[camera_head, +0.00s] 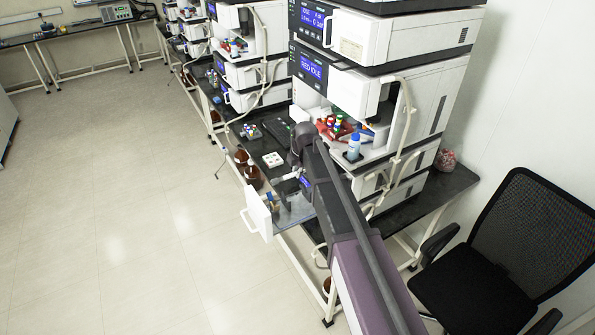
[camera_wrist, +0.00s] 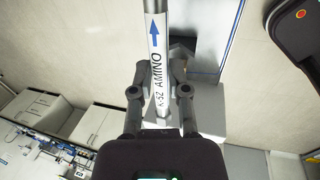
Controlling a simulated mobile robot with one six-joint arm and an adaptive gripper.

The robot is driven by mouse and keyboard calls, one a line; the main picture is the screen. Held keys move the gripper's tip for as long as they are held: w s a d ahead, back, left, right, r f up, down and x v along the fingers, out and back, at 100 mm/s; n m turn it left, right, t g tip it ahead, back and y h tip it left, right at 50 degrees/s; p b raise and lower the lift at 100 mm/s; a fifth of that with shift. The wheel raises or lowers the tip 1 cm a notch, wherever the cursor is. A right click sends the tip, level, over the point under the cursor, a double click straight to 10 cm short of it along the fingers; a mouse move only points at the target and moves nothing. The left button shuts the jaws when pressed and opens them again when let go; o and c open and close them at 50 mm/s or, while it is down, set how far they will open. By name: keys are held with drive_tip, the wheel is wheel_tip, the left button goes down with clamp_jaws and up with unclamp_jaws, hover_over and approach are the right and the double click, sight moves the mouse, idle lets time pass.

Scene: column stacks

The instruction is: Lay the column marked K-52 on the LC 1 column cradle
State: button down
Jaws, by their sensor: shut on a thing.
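In the head view, my arm reaches over the bench to an open white-fronted drawer (camera_head: 257,213), and the gripper end is small and partly hidden by the arm. I cannot make out the LC 1 column cradle in either view.
Stacked white instruments (camera_head: 345,92) with blue displays stand right of my arm. A blue-capped bottle (camera_head: 354,147) and coloured vials stand at them. Brown bottles (camera_head: 252,175) stand by the bench's left side. A black chair (camera_head: 490,260) is at lower right. The floor at left is clear.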

drive_tip(key=shift+f+b, duration=4.85)
drive_tip(key=shift+f, duration=0.15)
drive_tip(key=shift+f+b, duration=0.55)
drive_tip(key=shift+f, duration=0.05)
drive_tip(key=c, duration=0.5)
unclamp_jaws()
drive_tip(key=shift+c, duration=0.2)
drive_tip(key=shift+r, duration=0.2)
